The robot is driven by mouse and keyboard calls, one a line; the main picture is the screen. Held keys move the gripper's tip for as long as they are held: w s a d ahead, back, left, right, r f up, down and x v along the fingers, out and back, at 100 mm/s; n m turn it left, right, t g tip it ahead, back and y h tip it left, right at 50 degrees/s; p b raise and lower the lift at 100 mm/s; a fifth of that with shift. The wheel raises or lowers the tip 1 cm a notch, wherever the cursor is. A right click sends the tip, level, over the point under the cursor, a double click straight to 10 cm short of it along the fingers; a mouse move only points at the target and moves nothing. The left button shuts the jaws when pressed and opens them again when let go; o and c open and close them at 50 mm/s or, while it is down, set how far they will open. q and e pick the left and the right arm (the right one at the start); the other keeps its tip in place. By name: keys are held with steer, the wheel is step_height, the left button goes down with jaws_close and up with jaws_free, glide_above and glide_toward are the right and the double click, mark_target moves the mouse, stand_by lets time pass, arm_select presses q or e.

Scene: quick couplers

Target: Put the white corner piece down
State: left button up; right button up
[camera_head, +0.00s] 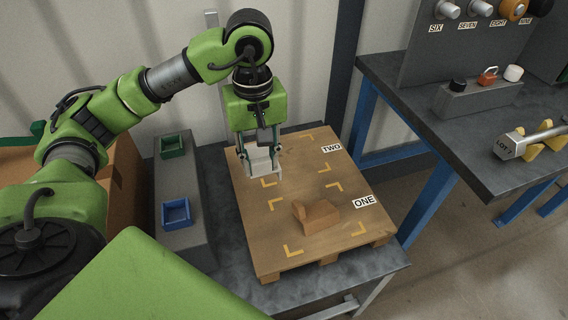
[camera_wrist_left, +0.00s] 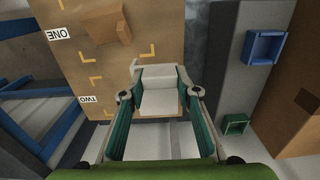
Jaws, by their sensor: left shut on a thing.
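The white corner piece (camera_head: 262,164) is between the fingers of my left gripper (camera_head: 260,154), which is shut on it. In the left wrist view the white piece (camera_wrist_left: 160,88) fills the space between the fingertips of the left gripper (camera_wrist_left: 154,91). It is over the rear part of the wooden pallet (camera_head: 246,217), at the left side of the area marked TWO (camera_head: 331,148). I cannot tell whether its underside touches the wood. My right gripper is not in view.
A brown corner piece (camera_head: 317,215) lies in the yellow-marked area by the ONE label (camera_head: 364,201). A blue tray (camera_head: 177,213) and a green tray (camera_head: 172,146) sit on a grey block left of the pallet. A dark workbench (camera_head: 420,110) stands at right.

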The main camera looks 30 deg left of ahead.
arm_select(q)
steer(key=w+a+f, duration=0.1)
steer(key=w, duration=0.1)
steer(key=w+a+f, duration=0.1)
steer(key=w, duration=0.1)
steer(key=w+a+f, duration=0.1)
steer(key=w, duration=0.2)
steer(key=shift+a+f, duration=0.2)
steer(key=w+a+f, duration=0.1)
steer(key=f, duration=0.1)
steer(key=w+f, duration=0.2)
steer(key=w+a+f, duration=0.1)
steer(key=w+f, duration=0.1)
steer(key=shift+w+a+f+b, duration=0.1)
steer(key=shift+a+f+b, duration=0.2)
steer(key=shift+b, duration=0.1)
step_height(320, 180, down, 3)
steer(key=shift+r, duration=0.2)
steer(key=shift+f, duration=0.1)
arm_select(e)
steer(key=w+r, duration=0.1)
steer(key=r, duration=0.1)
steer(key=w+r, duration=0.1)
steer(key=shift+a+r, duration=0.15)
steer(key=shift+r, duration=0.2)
arm_select(q)
steer(key=shift+f, duration=0.1)
